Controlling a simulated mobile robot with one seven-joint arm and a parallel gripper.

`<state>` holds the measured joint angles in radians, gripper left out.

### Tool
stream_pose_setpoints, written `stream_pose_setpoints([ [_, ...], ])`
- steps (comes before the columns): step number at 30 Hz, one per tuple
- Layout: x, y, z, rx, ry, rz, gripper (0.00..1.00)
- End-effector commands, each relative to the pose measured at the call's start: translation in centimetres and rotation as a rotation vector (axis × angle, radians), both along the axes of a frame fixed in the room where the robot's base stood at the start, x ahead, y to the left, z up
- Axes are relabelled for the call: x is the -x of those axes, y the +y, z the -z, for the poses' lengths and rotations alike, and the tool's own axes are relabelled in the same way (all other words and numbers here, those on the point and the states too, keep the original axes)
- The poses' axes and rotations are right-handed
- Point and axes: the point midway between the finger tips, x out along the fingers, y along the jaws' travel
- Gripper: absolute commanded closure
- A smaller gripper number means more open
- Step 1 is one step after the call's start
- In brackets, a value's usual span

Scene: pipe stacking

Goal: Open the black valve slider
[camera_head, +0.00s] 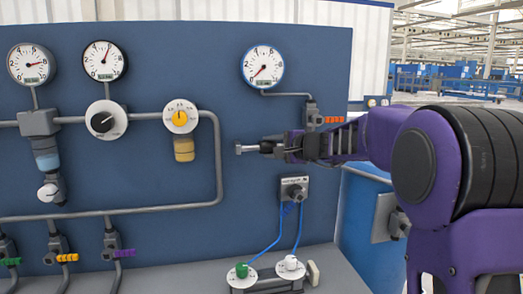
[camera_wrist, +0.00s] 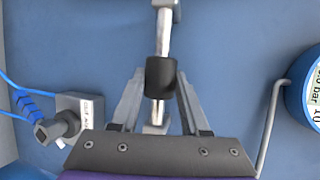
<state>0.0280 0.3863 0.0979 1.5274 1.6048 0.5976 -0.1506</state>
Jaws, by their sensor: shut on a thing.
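The black valve slider (camera_wrist: 161,76) is a dark collar around a shiny metal rod (camera_wrist: 162,35) in the wrist view. My gripper (camera_wrist: 160,74) has one finger on each side of the collar and is shut on it. In the head view my gripper (camera_head: 272,147) is in front of the blue panel, right of its middle, pointing left. The slider (camera_head: 266,147) shows there as a small dark piece at the fingertips, with the metal end (camera_head: 243,149) sticking out to the left. My fingers and arm hide part of the rod and the panel behind.
A pressure gauge (camera_head: 263,67) is above my gripper, with an orange valve handle (camera_head: 334,119) below it to the right. A grey socket box (camera_head: 294,189) with blue cables is below. Pipes, more gauges and a yellow knob (camera_head: 180,115) are to the left.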

Motion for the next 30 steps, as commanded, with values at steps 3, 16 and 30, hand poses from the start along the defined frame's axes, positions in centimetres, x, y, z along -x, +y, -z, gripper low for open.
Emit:
stream_pose_setpoints([
  [3, -0.4, -1.4, 0.0, 0.004, -0.002, 0.012, 1.00],
  [16, -0.3, -1.2, 0.0, 0.004, -0.001, 0.010, 0.24],
  [30, 1.8, -2.8, -0.7, 0.003, -0.002, 0.010, 0.24],
])
